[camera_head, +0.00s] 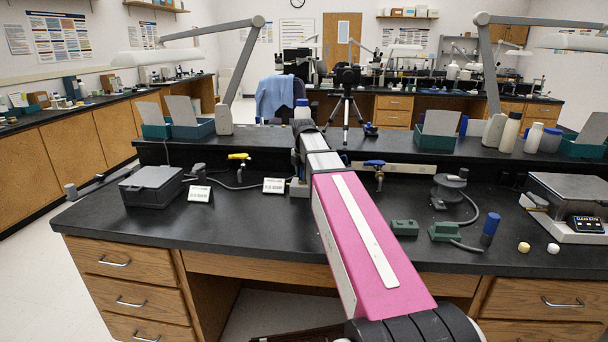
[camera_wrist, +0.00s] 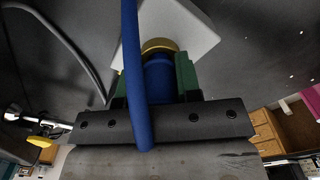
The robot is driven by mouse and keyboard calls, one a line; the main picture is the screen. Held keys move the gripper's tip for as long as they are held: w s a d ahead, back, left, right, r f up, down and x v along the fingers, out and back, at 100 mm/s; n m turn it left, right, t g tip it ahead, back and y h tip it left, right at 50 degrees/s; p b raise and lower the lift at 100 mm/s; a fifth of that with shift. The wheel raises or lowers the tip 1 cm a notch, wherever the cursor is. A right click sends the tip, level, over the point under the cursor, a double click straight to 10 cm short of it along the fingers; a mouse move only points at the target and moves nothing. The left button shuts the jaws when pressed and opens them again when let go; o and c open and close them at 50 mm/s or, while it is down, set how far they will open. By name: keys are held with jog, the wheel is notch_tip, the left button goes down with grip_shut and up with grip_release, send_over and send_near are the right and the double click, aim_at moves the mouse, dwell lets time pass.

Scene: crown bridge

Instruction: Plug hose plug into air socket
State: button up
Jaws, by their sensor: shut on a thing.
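In the wrist view, my gripper (camera_wrist: 158,68) has green fingers closed on either side of the blue hose plug (camera_wrist: 158,85). A blue hose (camera_wrist: 135,70) runs past the plug from the top of the picture down over the gripper body. A brass ring (camera_wrist: 160,45) shows just beyond the plug, in front of a pale grey plate (camera_wrist: 192,27). I cannot tell whether the ring belongs to the plug or to the air socket, or whether the two are joined. In the head view, my pink arm hides the gripper, plug and socket area.
On the dark bench stand a yellow-handled tap (camera_head: 239,156), a blue-handled tap (camera_head: 374,163), a grey box (camera_head: 152,186), two small signs, green blocks (camera_head: 404,228) and a balance (camera_head: 569,205). A raised shelf runs behind. The front middle bench top is mostly clear.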

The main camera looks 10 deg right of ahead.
jog(key=shift+s+f, duration=0.3)
jog(key=shift+f, duration=0.25)
dwell(0.7)
jog(key=shift+w+r, duration=0.1)
jog(key=shift+r, duration=0.45)
dwell(0.7)
jog(key=shift+r, duration=0.35)
jog(key=shift+w, duration=0.25)
dwell(0.6)
jog(key=shift+s+f, duration=0.1)
jog(key=shift+f, duration=0.55)
dwell(1.0)
jog(key=shift+s+f, duration=0.35)
jog(key=shift+f, duration=0.05)
dwell(0.7)
jog(key=shift+r, duration=0.35)
jog(key=shift+w+r, duration=0.2)
jog(key=shift+r, duration=0.3)
dwell(0.7)
